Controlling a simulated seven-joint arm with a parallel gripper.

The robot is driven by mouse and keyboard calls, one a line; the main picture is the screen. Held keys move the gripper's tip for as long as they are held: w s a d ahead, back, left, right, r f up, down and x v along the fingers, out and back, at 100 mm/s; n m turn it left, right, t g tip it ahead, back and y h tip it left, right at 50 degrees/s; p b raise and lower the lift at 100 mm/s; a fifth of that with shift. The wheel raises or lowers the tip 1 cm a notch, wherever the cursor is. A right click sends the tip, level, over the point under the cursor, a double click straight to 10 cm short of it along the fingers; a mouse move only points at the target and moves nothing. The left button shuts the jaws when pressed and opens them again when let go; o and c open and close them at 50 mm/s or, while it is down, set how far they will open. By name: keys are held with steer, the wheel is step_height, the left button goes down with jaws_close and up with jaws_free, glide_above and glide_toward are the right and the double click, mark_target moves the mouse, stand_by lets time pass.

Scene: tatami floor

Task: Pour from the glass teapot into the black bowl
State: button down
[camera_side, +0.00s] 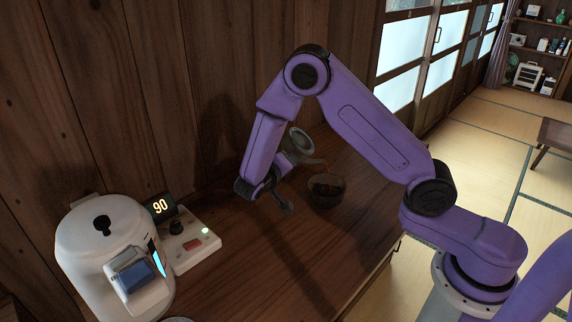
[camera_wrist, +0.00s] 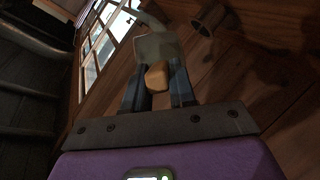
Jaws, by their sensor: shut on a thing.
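The glass teapot (camera_side: 299,141) is held up over the counter, tilted, beside and above the black bowl. My gripper (camera_wrist: 157,88) is shut on its tan handle (camera_wrist: 157,77), one finger on each side. The clear body of the teapot (camera_wrist: 157,46) shows beyond the handle in the wrist view. The black bowl (camera_side: 326,203) stands upright on the counter, just right of my gripper in the side view, with something reddish-brown inside. A thin reddish-brown streak shows between teapot and bowl; whether it is flowing liquid is hard to tell.
A white kettle-like machine (camera_side: 101,240) stands at the left front of the wooden counter (camera_side: 262,262). Beside it is a white control box (camera_side: 190,243) with a display reading 90. A plank wall (camera_side: 150,75) closes the back. The counter's front middle is clear.

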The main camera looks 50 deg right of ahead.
steer(key=shift+s+d+r+m+t+y, duration=0.15)
steer(key=shift+s+r+m+t+y, duration=0.1)
steer(key=shift+r+m, duration=0.2)
steer(key=shift+s+d+r+m+t+y, duration=0.15)
steer(key=shift+s+r+m+t, duration=0.1)
steer(key=shift+r+m, duration=0.2)
stand_by(1.7)
steer(key=shift+w+f, duration=0.1)
stand_by(0.3)
steer(key=shift+w+a+f+n+g+h, duration=0.25)
steer(key=shift+w+f+n, duration=0.1)
steer(key=shift+n, duration=0.25)
steer(key=shift+w+a+f+n+g+h, duration=0.15)
steer(key=shift+w+f+n+g+h, duration=0.15)
steer(key=shift+n, duration=0.3)
steer(key=n, duration=0.1)
steer(key=f+n+g+h, duration=0.1)
steer(key=shift+a+f+n, duration=0.1)
steer(key=shift+f+n, duration=0.15)
steer(key=shift+n, duration=0.05)
steer(key=n, duration=0.1)
steer(key=f+n+h, duration=0.1)
steer(key=shift+w+f+n+g+h, duration=0.15)
steer(key=shift+n+g+h, duration=0.1)
steer(key=shift+n+g, duration=0.15)
steer(key=shift+a+t, duration=0.1)
steer(key=shift+t, duration=0.15)
